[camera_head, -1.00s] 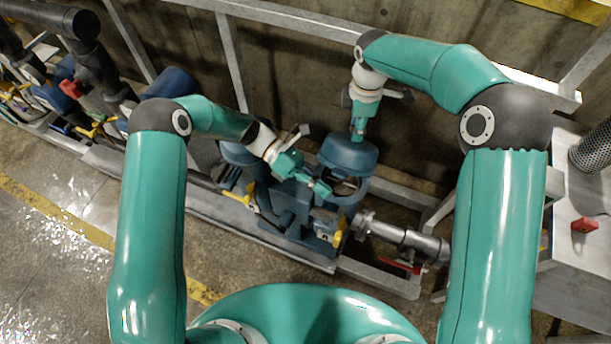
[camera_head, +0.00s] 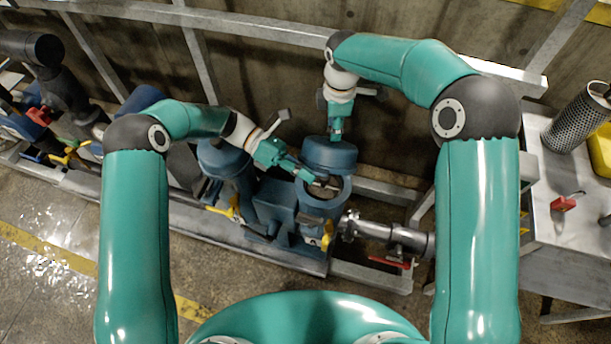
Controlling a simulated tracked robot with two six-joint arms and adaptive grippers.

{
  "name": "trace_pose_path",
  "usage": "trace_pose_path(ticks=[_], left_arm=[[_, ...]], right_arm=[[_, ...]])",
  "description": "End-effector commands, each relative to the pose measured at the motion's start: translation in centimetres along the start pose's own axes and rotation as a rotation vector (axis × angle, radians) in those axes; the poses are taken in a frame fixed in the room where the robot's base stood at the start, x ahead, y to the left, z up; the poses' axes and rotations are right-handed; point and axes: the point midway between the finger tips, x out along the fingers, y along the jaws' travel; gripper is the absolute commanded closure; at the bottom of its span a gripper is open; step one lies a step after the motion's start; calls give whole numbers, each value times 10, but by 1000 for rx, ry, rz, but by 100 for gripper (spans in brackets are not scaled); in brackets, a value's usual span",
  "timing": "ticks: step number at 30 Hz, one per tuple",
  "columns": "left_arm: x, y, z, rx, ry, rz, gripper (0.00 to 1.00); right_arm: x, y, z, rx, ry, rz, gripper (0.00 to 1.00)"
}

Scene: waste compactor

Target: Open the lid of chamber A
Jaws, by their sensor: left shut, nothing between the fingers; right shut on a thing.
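A blue round lid (camera_head: 331,153) is off the rim of the right blue chamber (camera_head: 322,208) and sits just behind its open mouth. My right gripper (camera_head: 336,137) comes down from above and is shut on the top of the lid; its fingertips are partly hidden. My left gripper (camera_head: 311,178) is shut and empty, with its tips over the left side of the open mouth. A second blue chamber (camera_head: 225,160) stands to the left, partly behind my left arm. I cannot read which chamber is marked A.
Yellow handles (camera_head: 327,238) sit low on the chambers. A grey pipe (camera_head: 378,231) with a red lever (camera_head: 390,262) runs right. A metal rail and concrete wall stand behind. A metal table (camera_head: 540,205) at right holds a red object (camera_head: 563,203) and a perforated cylinder (camera_head: 577,118).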

Motion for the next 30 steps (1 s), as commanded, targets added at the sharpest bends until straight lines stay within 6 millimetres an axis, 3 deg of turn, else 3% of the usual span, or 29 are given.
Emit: trace_pose_path(ticks=[2, 3, 8, 22, 30], left_arm=[[-3, 2, 7, 11, -13, 15, 100], [-3, 2, 7, 11, -13, 16, 100], [-3, 2, 7, 12, -12, 18, 100], [-2, 1, 5, 7, -10, 11, 100], [-2, 1, 5, 6, -9, 9, 100]], right_arm=[[11, -8, -2, -10, -4, -32, 100], [11, -9, -3, -10, -4, -33, 64], [10, -9, -4, -10, -2, -35, 40], [2, -6, -4, -8, -1, -24, 40], [-38, -4, -4, -8, 0, -20, 40]])
